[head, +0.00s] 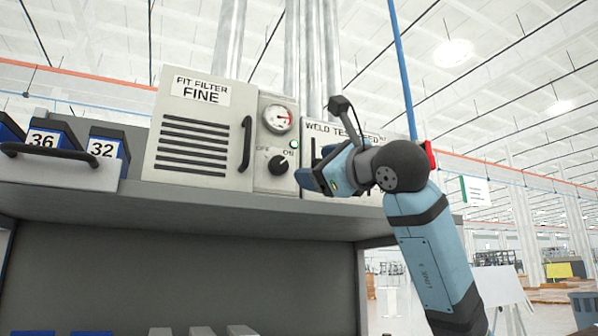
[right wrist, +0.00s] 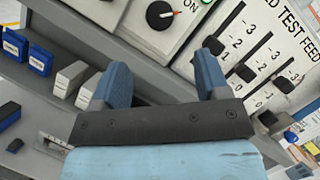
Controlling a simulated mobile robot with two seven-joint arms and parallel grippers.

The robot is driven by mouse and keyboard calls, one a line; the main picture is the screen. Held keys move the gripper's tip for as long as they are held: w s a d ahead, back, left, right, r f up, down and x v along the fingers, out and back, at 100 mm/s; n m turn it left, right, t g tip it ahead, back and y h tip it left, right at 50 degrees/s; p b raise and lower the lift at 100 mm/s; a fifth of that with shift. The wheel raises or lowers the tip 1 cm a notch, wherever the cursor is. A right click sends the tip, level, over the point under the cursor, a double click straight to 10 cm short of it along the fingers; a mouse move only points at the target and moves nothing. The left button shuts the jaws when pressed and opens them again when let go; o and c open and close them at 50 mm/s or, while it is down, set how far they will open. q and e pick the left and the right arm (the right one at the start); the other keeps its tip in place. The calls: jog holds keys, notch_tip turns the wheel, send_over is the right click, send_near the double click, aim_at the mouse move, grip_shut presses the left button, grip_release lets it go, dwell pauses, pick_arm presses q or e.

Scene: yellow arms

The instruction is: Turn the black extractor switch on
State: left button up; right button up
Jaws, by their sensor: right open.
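The black extractor switch (head: 278,165) is a round knob on the light grey extractor box (head: 195,138), between the OFF and ON labels. Its pointer appears turned toward ON, and a small green light (head: 294,143) shows above it. In the right wrist view the knob (right wrist: 160,14) is at the top, with a red and white mark toward ON. My right gripper (head: 318,180) is just right of the knob, open and apart from it. In the right wrist view its two blue fingers (right wrist: 164,76) are spread with nothing between them. My left gripper is not in view.
A weld test feed panel (head: 345,128) with black sliders (right wrist: 247,72) stands right of the extractor box, close to my right gripper. A black handle (head: 246,143) sticks out left of the knob. Numbered blue boxes (head: 107,149) stand at left. The grey shelf edge (head: 190,208) runs below.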

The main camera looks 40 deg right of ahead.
jog(key=v, duration=0.3)
dwell(0.5)
